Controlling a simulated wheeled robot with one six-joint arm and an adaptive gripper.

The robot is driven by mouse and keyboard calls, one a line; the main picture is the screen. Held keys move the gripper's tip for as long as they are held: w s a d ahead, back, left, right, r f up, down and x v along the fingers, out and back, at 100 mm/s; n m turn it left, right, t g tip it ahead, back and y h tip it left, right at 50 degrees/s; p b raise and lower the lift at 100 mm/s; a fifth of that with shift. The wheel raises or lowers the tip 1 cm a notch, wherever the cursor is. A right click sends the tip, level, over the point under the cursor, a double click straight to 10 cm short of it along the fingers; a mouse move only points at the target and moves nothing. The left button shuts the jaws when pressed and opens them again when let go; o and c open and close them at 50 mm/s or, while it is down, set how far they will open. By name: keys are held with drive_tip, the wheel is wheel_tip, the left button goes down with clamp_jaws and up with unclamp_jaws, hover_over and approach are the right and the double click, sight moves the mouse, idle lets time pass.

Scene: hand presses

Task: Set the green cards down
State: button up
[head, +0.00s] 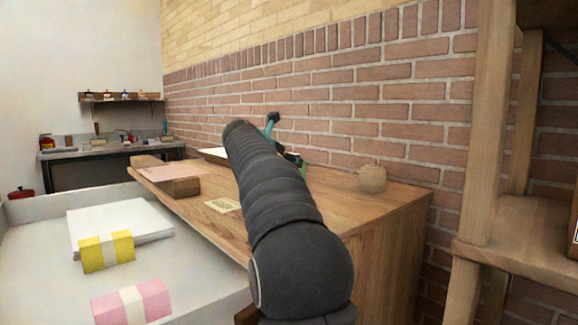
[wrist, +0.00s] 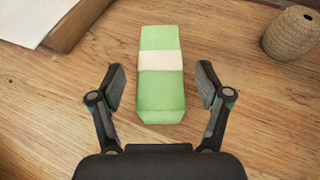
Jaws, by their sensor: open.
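The green cards (wrist: 162,96), a green block-shaped stack with a white band around its middle, lie flat on the wooden table top (wrist: 250,135) in the wrist view. My gripper (wrist: 161,80) is open, with one finger on each side of the near half of the stack and a visible gap on both sides.
A wooden board with paper (wrist: 70,22) lies at left. A white tray (head: 40,208) holds yellow (head: 92,255) and pink (head: 155,298) banded stacks and white paper (head: 118,222).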

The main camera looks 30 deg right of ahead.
drive_tip(key=v, duration=0.8)
drive_tip(key=shift+s+a, duration=0.1)
drive_tip(key=shift+a, duration=0.05)
